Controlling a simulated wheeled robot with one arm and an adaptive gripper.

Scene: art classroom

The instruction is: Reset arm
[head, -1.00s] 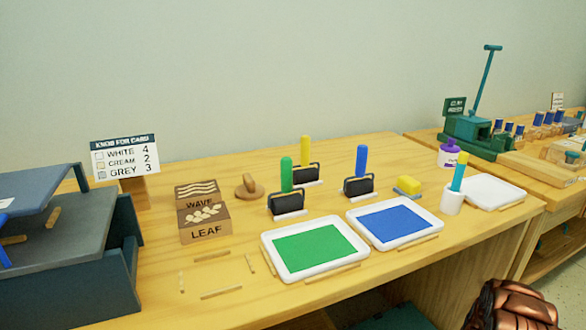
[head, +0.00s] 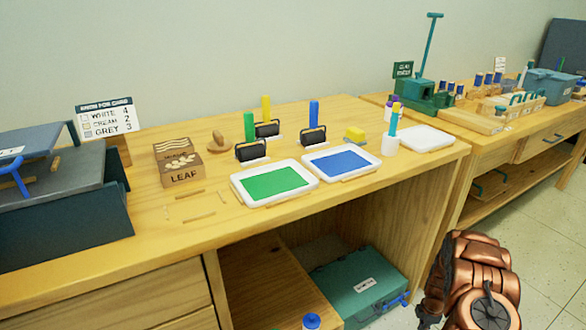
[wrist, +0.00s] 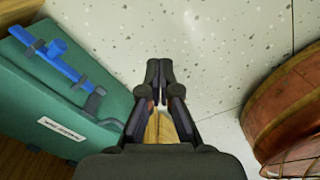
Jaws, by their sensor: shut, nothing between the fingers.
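My arm shows as a copper-coloured, folded shape at the lower right of the head view, in front of the table's right end. My gripper (wrist: 158,75) shows in the wrist view with its dark fingers together and nothing between them. It points down over the speckled floor, apart from any object. To its left in the wrist view is a teal case (wrist: 60,110) with a blue latch. The same kind of teal case (head: 350,278) sits in the open space under the table in the head view.
A dark rack (head: 60,222) stands at left. A second table with a green press (head: 410,95) is behind. Floor (head: 535,225) is clear at right.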

